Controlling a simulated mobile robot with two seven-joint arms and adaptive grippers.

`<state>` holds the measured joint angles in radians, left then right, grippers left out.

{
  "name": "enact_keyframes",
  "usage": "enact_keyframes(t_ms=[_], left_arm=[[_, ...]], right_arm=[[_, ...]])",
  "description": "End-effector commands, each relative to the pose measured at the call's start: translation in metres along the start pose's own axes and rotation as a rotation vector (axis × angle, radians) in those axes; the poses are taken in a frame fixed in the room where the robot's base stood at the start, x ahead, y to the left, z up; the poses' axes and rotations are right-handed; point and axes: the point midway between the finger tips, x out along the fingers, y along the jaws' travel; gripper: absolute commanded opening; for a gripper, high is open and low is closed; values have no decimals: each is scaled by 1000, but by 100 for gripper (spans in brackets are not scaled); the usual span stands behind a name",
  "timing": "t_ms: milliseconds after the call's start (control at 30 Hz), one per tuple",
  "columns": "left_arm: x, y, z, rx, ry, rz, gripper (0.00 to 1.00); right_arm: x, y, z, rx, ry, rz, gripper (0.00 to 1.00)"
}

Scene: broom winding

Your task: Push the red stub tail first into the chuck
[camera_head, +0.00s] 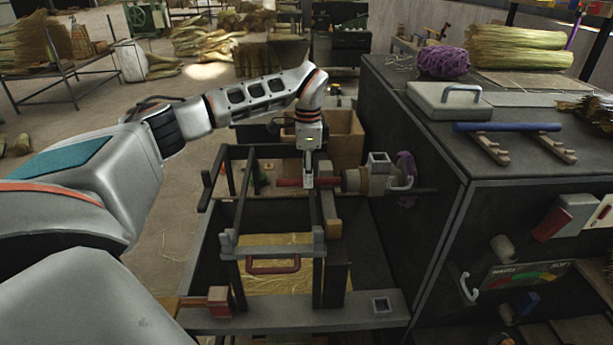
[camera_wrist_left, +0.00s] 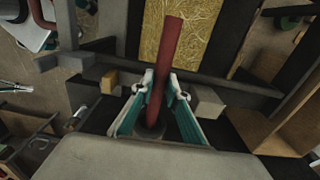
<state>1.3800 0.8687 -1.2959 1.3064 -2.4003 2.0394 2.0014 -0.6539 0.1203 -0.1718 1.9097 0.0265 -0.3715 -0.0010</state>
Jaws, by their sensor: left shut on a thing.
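The red stub (camera_head: 289,182) lies level in the head view, with one part to the left of my left gripper (camera_head: 308,182) and one to the right. The gripper is shut around its middle. The stub's right end comes close to the grey chuck (camera_head: 355,180) on the side of the dark cabinet. I cannot tell whether that end touches the chuck or is inside it.
A dark frame with a straw-lined bin (camera_head: 207,290) stands below the gripper, with a red-handled bar (camera_head: 273,268) across it. The dark cabinet (camera_head: 420,190) rises at right, holding a blue bar (camera_head: 507,127) on wooden rests and a purple bundle (camera_head: 443,62). A cardboard box (camera_head: 343,140) stands behind.

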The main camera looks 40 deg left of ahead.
Motion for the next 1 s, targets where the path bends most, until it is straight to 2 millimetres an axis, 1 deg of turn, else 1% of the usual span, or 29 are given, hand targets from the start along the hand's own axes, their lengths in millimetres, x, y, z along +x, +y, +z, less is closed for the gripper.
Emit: enact_keyframes(t_ms=[400,433,500,833,933,1000], left_arm=[[0,0,-4,0,0,0,0],[0,0,-4,-1,0,0,20],[0,0,-3,-1,0,0,34],[-1,0,-3,0,0,0,34],[-7,0,-4,-1,1,-1,34],[-15,-1,-4,-1,1,-2,34]], right_arm=[[0,2,1,-6,-1,0,0],[0,2,1,-6,-1,0,0],[0,1,1,-4,-1,0,0],[-1,-2,2,6,-5,-1,0],[-1,-2,2,4,-4,-1,0],[-1,-1,2,3,-3,-1,0]])
